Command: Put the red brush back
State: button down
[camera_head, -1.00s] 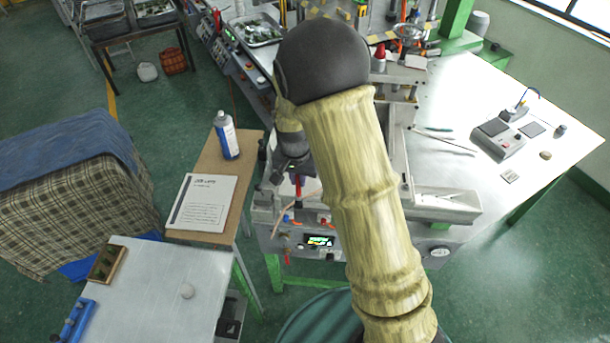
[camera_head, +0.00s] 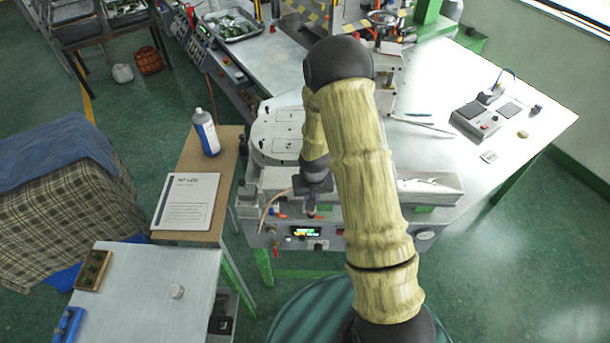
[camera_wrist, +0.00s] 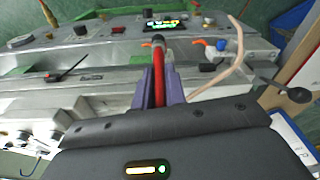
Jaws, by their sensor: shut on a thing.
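The red brush (camera_wrist: 158,88) is a thin red handle standing between the two purple fingers of my gripper (camera_wrist: 159,92) in the wrist view. The fingers are shut on it. Its far end reaches toward the front panel of the machine; whether it touches anything there I cannot tell. In the head view my gripper (camera_head: 313,195) is low over the front part of the wax injection machine (camera_head: 275,235), and the brush is mostly hidden by my wrist.
The machine has a lit display (camera_head: 305,231) and a pale hose (camera_wrist: 235,55) beside the gripper. A side table holds a bottle (camera_head: 206,133) and a booklet (camera_head: 187,201). A metal table (camera_head: 150,285) stands front left. The white bench (camera_head: 510,165) at right has free room.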

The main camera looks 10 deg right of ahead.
aim_at(312, 218)
jog(key=shift+n, duration=0.5)
jog(key=f+b, duration=0.3)
jog(key=f, duration=0.1)
jog(key=f+b, duration=0.4)
jog(key=s+f+b, duration=0.1)
jog(key=f+b, duration=0.2)
jog(key=f, duration=0.2)
jog(key=shift+d, duration=0.15)
